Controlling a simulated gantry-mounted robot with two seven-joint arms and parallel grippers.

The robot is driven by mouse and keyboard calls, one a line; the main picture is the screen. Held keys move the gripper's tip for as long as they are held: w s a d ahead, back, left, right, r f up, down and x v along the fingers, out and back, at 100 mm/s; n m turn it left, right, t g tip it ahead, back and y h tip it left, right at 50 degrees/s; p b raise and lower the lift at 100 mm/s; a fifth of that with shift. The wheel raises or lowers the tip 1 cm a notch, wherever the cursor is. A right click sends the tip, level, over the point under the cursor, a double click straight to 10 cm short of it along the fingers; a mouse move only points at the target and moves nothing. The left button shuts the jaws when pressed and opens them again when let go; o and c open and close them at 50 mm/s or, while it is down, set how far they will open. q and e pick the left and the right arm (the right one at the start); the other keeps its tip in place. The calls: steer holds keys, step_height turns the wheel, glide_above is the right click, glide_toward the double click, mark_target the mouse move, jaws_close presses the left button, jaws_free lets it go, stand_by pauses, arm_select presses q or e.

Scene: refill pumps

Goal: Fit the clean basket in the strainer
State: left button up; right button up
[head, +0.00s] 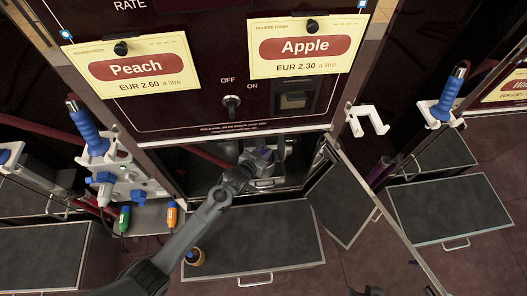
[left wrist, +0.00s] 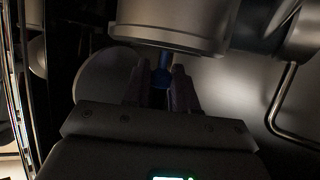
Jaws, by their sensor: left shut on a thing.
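My left gripper (head: 258,157) reaches into the open cabinet bay under the pump panel. In the left wrist view its fingers (left wrist: 162,85) are shut on a small blue stem (left wrist: 162,72). A grey metal cylinder (left wrist: 172,25) is just above the stem; I cannot tell whether they are joined. I cannot tell the strainer or a basket in the dark bay. A small round container (head: 194,257) with a tan top stands on the dark step, beside my left arm. Dark tips at the bottom edge of the head view may be my right gripper (head: 369,291).
The cabinet door (head: 343,200) hangs open on the right of the bay. The dark step (head: 262,240) is mostly clear. Blue-handled nozzles (head: 88,128) and (head: 447,95) hang on both sides. A bent metal rod (left wrist: 285,110) is right of my fingers.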

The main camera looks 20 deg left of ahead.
arm_select(q)
steer(key=shift+f+b, duration=0.35)
steer(key=shift+f, duration=0.3)
steer(key=o, duration=0.9)
steer(key=shift+s, duration=0.1)
steer(key=shift+s+r+p, duration=0.15)
steer(key=shift+p, duration=0.15)
steer(key=shift+p+v, duration=2.6)
steer(key=shift+v, duration=2.55)
